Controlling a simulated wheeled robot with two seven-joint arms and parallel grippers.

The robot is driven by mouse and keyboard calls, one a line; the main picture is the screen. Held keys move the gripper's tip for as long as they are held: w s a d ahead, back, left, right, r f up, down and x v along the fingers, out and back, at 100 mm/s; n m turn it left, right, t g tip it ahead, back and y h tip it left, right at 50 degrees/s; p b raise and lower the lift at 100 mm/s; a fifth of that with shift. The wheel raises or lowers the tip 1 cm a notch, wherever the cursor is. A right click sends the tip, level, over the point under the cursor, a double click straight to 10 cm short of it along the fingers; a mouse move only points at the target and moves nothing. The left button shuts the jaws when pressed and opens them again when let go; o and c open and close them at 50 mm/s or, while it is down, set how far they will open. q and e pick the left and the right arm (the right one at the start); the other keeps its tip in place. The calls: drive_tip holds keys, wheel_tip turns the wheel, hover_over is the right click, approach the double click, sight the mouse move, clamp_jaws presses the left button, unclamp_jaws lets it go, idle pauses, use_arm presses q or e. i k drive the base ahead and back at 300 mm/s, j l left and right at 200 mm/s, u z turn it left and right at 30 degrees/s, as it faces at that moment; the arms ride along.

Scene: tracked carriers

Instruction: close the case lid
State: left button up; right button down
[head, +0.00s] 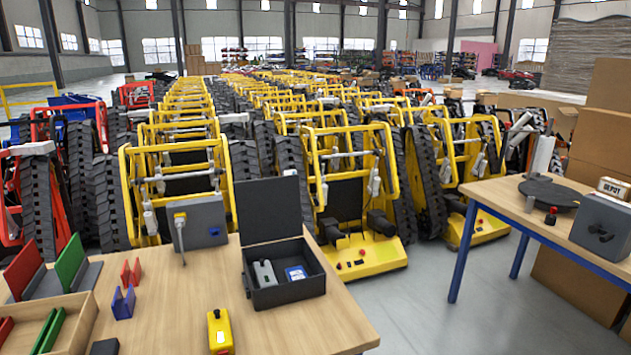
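The dark grey case (287,290) stands on the right part of the near wooden table. Its lid (268,209) is open and stands roughly upright at the back edge of the case. Inside the case lie a grey device (265,273) and a blue and white item (296,273). Neither of my grippers shows in the head view.
The near wooden table (190,335) also holds a grey box with a lever (203,222), a yellow control unit (219,330), small red and blue blocks, and a wooden tray (83,325). Bare tabletop lies in front of the case. A second table (520,205) stands right.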

sight(268, 210)
drive_tip(key=i+l+z, duration=0.1)
drive_tip(key=z, duration=1.3)
drive_tip(key=i+z, duration=0.35)
drive_tip(key=i, duration=1.1)
drive_tip(key=i+u, duration=0.5)
drive_tip(key=i+l+u, duration=0.1)
drive_tip(key=i+u, duration=0.4)
drive_tip(key=i+j+u, duration=0.2)
drive_tip(key=i+u, duration=1)
drive_tip(key=i+l, duration=0.1)
drive_tip(key=i, duration=1.85)
